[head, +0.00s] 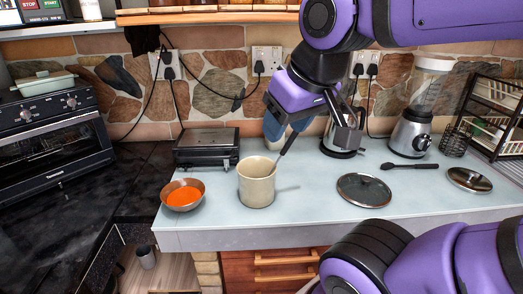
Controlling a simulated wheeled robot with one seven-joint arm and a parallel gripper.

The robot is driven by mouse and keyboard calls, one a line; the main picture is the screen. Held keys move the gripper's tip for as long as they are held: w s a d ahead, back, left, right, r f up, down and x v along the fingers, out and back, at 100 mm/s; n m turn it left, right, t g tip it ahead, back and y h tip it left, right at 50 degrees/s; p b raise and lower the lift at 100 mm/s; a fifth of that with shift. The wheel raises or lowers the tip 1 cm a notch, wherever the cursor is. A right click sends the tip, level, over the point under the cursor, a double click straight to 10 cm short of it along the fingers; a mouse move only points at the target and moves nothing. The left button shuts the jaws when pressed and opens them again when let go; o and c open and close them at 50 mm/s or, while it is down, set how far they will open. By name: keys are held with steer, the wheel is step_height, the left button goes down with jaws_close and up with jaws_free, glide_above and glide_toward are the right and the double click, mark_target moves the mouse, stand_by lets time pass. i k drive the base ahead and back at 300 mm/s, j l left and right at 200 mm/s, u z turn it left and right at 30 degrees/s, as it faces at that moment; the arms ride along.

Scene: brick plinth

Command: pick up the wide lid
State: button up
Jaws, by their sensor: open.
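Two round lids lie flat on the pale counter. The wide lid (364,189) seems to be the nearer one, of dark glass with a metal rim and a small knob. The smaller-looking lid (469,179) lies farther right and is shinier. My gripper (315,125) is open and hangs above the counter, up and to the left of the wide lid, apart from it. Its fingers partly overlap the wall and a metal kettle behind, so their exact spread is hard to see. I see nothing held in it.
A beige pot (257,184) with a dark handle sticking out stands left of the wide lid. A bowl of orange food (183,195) is farther left. A black spoon (409,166) lies behind the lids. A blender (414,134) and wire rack (495,112) stand at the back right.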

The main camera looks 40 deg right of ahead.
mark_target(364, 191)
steer(key=z, duration=1.6)
